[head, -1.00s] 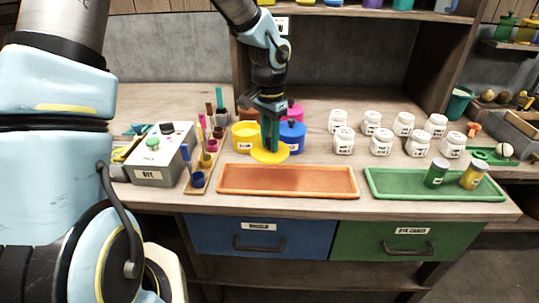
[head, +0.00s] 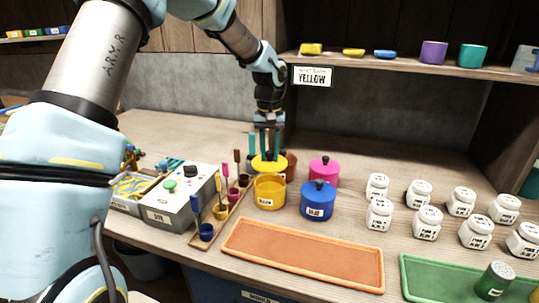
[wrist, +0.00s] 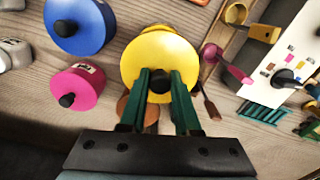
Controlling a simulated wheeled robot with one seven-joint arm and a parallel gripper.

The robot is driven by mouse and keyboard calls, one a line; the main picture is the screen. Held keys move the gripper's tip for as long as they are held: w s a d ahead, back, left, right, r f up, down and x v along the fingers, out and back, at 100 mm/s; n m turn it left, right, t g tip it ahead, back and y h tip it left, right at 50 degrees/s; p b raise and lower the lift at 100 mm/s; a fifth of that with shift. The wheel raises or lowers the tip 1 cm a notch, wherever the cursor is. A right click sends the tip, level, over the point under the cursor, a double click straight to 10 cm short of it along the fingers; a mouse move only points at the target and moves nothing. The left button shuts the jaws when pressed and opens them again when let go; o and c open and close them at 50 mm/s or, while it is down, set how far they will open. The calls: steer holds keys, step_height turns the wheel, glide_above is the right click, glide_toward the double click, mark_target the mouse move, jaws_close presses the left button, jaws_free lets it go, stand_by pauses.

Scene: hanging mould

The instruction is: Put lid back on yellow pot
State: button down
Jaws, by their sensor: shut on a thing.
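My gripper (head: 265,147) is shut on the dark knob of the yellow lid (head: 268,164). The lid hangs level at the upper back of the yellow pot (head: 269,194), with the pot's front rim showing below it. A gap or contact between lid and pot is hard to tell. In the wrist view, the green fingers (wrist: 159,84) pinch the knob and the yellow lid (wrist: 158,50) hides most of what is beneath it. The lidded blue pot (head: 318,202) stands to the right of the yellow pot.
A pink pot (head: 323,172) and a partly hidden brown pot (head: 291,165) stand behind. The brush rack (head: 222,217) and dye box (head: 180,200) are left, the orange tray (head: 302,255) in front. Several white jars (head: 428,222) stand right. A shelf (head: 410,65) overhangs the back.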

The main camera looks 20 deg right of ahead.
steer(key=shift+f+b, duration=1.7)
steer(key=shift+f, duration=1.2)
steer(key=shift+f, duration=0.1)
stand_by(0.5)
steer(key=c, duration=0.5)
jaws_free()
steer(key=shift+c, duration=0.2)
steer(key=shift+o, duration=0.3)
steer(key=o, duration=0.4)
